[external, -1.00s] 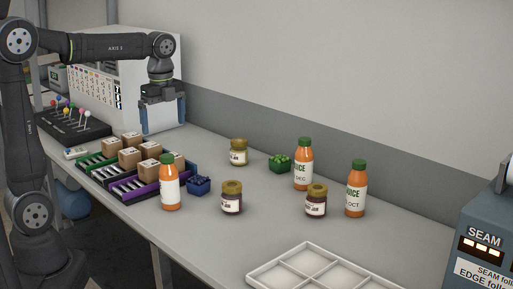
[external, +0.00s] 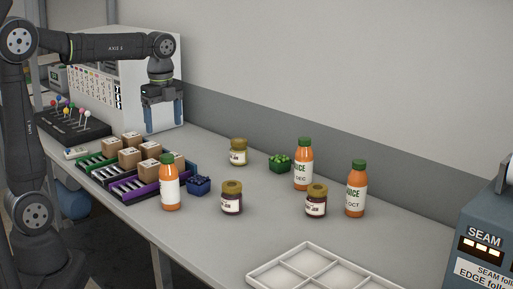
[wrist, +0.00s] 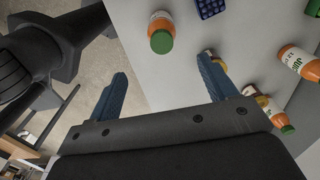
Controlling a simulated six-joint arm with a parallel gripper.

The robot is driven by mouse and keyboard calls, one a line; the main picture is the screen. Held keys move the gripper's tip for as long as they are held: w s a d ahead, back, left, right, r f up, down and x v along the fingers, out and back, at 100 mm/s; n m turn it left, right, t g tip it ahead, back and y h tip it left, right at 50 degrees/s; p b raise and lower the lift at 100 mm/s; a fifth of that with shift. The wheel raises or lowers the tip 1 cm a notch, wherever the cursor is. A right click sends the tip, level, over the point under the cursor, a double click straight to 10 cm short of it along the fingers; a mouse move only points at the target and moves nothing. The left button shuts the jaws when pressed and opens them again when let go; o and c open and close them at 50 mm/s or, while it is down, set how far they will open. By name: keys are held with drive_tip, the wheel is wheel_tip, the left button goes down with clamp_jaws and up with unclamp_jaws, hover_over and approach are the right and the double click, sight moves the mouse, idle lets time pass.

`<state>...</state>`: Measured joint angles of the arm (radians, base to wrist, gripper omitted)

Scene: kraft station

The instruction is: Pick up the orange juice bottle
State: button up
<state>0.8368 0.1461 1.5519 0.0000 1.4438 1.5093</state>
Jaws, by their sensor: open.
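Three orange juice bottles with green caps stand upright on the table: the front left bottle (external: 169,190), the back bottle (external: 303,172) and the right bottle (external: 356,194). My gripper (external: 164,129) is open and empty, raised at the back left, apart from all the bottles. In the wrist view, one bottle (wrist: 161,22) shows cap-first above the space between the fingers (wrist: 162,68). Another bottle (wrist: 295,60) is at the right, and part of a third (wrist: 277,115) shows below it.
Dark jars (external: 232,200) (external: 316,203) and a pale jar (external: 238,153) stand among the bottles. A blue punnet (external: 199,186) sits close to the front left bottle; a green punnet (external: 280,164) is by the back one. Racks with cartons (external: 129,158) lie left. A white tray (external: 288,264) is in front.

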sight(167, 155)
wheel_tip(167, 155, down, 14)
drive_tip(key=n, duration=1)
drive_tip(key=shift+d+r+n, duration=0.15)
drive_tip(key=shift+n, duration=0.15)
drive_tip(key=c, duration=1.6)
drive_tip(key=shift+r, duration=0.1)
drive_tip(key=shift+c, duration=0.2)
